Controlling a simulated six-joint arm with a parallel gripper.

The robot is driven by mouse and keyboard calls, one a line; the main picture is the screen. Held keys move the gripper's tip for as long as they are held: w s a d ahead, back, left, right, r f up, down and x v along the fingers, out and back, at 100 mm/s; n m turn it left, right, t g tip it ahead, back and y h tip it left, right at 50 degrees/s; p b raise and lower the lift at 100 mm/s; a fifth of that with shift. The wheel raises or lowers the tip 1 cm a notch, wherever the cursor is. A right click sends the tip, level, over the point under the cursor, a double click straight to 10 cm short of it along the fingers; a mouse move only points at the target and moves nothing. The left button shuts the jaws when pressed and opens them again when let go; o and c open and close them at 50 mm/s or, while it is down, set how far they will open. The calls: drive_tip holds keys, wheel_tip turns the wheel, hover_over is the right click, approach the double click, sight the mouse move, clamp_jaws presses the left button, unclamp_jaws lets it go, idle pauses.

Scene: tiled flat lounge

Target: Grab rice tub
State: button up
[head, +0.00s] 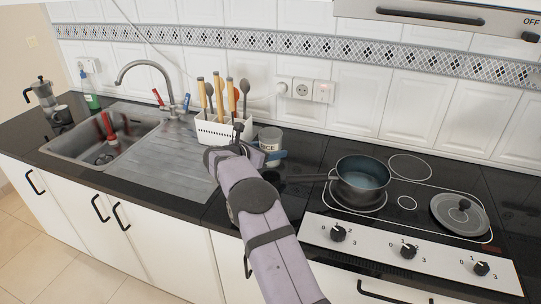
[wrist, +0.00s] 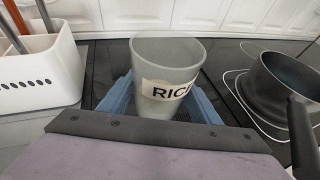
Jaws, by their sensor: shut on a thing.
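The rice tub (head: 270,139) is a pale grey cup with a label reading "RICE". It stands upright on the dark counter between the white utensil holder and the hob. In the wrist view the tub (wrist: 168,62) is in the middle, between the two blue fingers of my gripper (wrist: 162,98). My gripper (head: 268,157) is shut on the tub's sides. Its lower part is hidden behind the wrist edge. In the head view my arm covers part of the counter in front of it.
The white utensil holder (head: 214,133) with several tools stands close left. A dark pot (head: 362,178) on the hob is close right, its handle pointing toward my gripper. A lid (head: 460,215) lies farther right. The sink (head: 85,140) is at left. The tiled wall is behind.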

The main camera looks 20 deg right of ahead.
sight(277, 132)
drive_tip(key=shift+r, duration=3.35)
drive_tip(key=shift+r, duration=0.15)
